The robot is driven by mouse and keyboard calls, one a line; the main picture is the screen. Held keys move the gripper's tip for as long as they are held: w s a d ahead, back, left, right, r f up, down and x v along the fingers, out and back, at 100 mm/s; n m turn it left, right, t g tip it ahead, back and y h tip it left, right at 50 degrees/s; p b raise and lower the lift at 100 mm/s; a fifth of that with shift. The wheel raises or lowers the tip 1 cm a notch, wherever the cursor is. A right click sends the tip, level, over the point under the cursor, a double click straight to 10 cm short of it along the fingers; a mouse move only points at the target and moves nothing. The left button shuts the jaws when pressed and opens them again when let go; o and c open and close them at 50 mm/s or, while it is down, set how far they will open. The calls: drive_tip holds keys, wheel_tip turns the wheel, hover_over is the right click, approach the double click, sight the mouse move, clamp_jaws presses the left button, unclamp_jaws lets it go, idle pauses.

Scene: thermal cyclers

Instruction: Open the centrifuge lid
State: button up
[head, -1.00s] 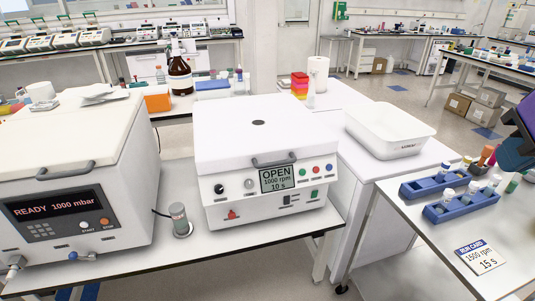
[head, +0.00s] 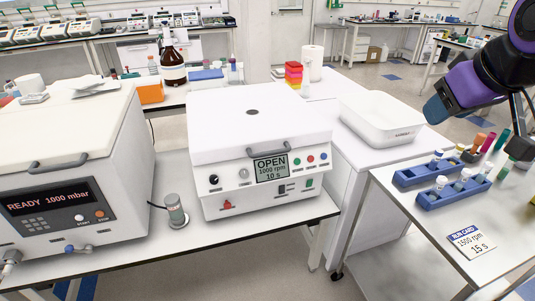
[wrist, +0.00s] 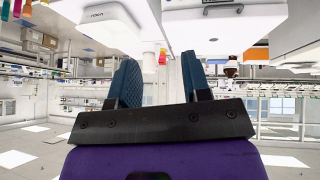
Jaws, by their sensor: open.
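The centrifuge (head: 258,185) is a white box on the bench, left of centre in the head view. Its display (head: 271,168) reads OPEN, 1000 rpm, 10 s. Its white lid (head: 225,120) is down, with a grey bar handle (head: 264,146) at the front edge and a dark round spot on top. My gripper (head: 437,108) is at the upper right, well to the right of the centrifuge and apart from it. In the wrist view, which looks upside down, its two blue fingers (wrist: 160,80) stand apart with nothing between them.
A vacuum oven-like unit (head: 60,190) reading READY 1000 mbar stands left. A small canister (head: 174,210) stands between it and the centrifuge. A white tub (head: 380,120) sits to the right. Blue tube racks (head: 452,192) and a run card (head: 470,241) lie on the right table.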

sight(268, 153)
drive_tip(key=w+a+f+n+t+y, duration=0.15)
drive_tip(key=w+a+f+n, duration=0.3)
drive_tip(key=w, duration=0.45)
drive_tip(key=w+a+f+n+t+y, duration=0.1)
drive_tip(key=w+a+f+n+t, duration=0.15)
drive_tip(key=w+a+f, duration=0.4)
drive_tip(key=w+a+f+n+t+y, duration=0.15)
drive_tip(key=w+a+n, duration=0.25)
drive_tip(key=w, duration=0.6)
drive_tip(key=w+a+f+n+t+y, duration=0.1)
drive_tip(key=w+a+f+n+t, duration=0.1)
drive_tip(key=a+f, duration=0.3)
drive_tip(key=w+a+f+n+t+y, duration=0.1)
drive_tip(key=w+a+f+n, duration=0.15)
drive_tip(key=f, duration=0.45)
drive_tip(key=s+a+f+n+t, duration=0.1)
drive_tip(key=s+a+f+t, duration=0.15)
drive_tip(key=f, duration=0.35)
drive_tip(key=s+a+f+n+t, duration=0.1)
drive_tip(key=s+f+n, duration=0.15)
drive_tip(key=f, duration=0.35)
drive_tip(key=shift+m, duration=0.3)
drive_tip(key=x, duration=1)
drive_tip(key=shift+w+d+r, duration=0.1)
drive_tip(key=shift+r, duration=0.15)
clamp_jaws()
